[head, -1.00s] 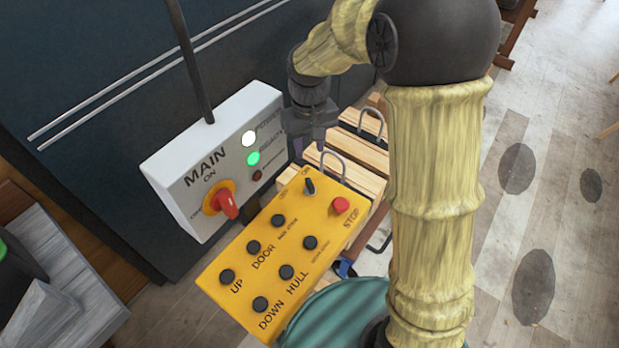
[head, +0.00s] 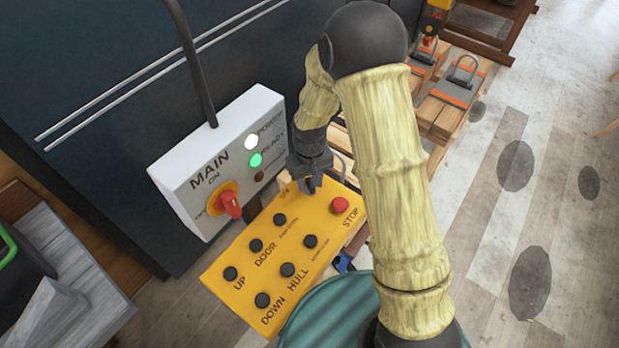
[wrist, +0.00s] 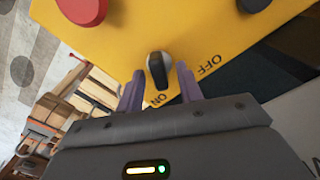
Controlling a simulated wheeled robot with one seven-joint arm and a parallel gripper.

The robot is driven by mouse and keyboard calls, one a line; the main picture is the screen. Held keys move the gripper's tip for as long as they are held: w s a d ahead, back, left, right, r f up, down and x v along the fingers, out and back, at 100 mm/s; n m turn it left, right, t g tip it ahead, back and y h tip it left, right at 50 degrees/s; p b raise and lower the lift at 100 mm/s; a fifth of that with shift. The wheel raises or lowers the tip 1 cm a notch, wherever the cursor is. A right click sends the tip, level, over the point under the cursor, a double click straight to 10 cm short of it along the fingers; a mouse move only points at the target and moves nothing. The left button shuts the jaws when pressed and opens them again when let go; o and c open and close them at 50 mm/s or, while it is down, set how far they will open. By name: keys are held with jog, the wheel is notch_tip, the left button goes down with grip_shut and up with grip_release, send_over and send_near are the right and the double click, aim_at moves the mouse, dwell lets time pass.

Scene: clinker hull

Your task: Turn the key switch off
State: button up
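The key switch (wrist: 158,68) is a small black knob with a pale end on the yellow control panel (wrist: 215,20). In the wrist view its lower end points toward the ON label; the OFF label is to its right. My gripper (wrist: 160,72) is open, with one purple finger on each side of the switch. Gaps show beside the knob, and I see no clear contact. In the head view my gripper (head: 307,184) is over the panel's upper part and hides most of the switch.
A red STOP button (head: 340,205) sits close to the right of my gripper. Several black buttons, including UP (head: 230,274), are lower on the panel. The white MAIN box (head: 217,165) with a red rotary handle (head: 230,204) stands at the left. Timber blocks (head: 440,112) lie behind.

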grip_shut()
jog(key=shift+n, duration=0.5)
jog(key=n, duration=0.5)
jog(key=shift+a+b, duration=0.1)
jog(key=shift+b, duration=0.3)
jog(key=n, duration=0.6)
jog(key=shift+s+p, duration=0.1)
jog(key=shift+p, duration=0.3)
grip_release()
